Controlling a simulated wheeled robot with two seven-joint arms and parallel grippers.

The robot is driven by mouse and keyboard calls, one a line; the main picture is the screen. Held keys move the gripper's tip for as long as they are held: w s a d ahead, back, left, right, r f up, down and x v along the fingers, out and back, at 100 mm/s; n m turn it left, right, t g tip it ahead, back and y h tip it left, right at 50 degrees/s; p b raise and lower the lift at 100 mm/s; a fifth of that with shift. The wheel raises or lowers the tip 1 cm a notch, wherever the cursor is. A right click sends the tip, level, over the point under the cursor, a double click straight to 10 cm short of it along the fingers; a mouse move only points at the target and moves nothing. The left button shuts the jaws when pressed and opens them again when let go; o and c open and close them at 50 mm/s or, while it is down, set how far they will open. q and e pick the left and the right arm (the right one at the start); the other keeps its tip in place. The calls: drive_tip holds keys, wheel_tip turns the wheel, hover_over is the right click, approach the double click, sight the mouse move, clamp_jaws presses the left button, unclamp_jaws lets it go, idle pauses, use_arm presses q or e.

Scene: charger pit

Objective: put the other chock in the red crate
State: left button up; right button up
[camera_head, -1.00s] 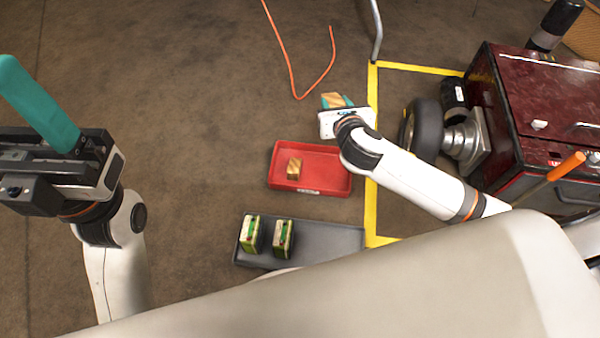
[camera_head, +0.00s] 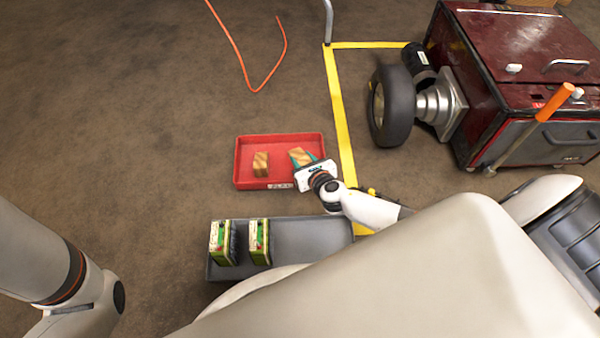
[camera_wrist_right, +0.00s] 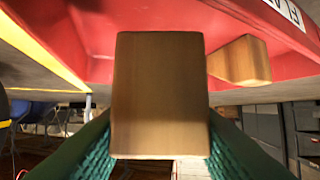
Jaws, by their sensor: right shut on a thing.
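The red crate (camera_head: 245,162) lies on the floor near the middle of the head view. One wooden chock (camera_head: 261,164) sits inside its left part. My right gripper (camera_head: 304,160), with teal fingers, is at the crate's right part and shut on the other wooden chock (camera_head: 299,155). In the right wrist view the held chock (camera_wrist_right: 160,95) is between the two fingers, with the red crate (camera_wrist_right: 85,30) and the first chock (camera_wrist_right: 240,60) behind it. I cannot tell whether the held chock touches the crate floor. My left gripper is outside the head view.
A grey tray (camera_head: 310,240) with two green boxes (camera_head: 222,242) (camera_head: 259,241) lies just in front of the crate. Yellow floor tape (camera_head: 340,110) runs to the right. A dark red machine (camera_head: 515,70) with a black wheel (camera_head: 391,105) stands beyond it. An orange cable (camera_head: 245,70) lies behind.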

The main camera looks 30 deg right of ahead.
drive_tip(key=shift+f+b, duration=1.9)
drive_tip(key=shift+f, duration=0.5)
drive_tip(key=o, duration=0.8)
drive_tip(key=shift+f, duration=0.1)
drive_tip(key=shift+c, duration=0.2)
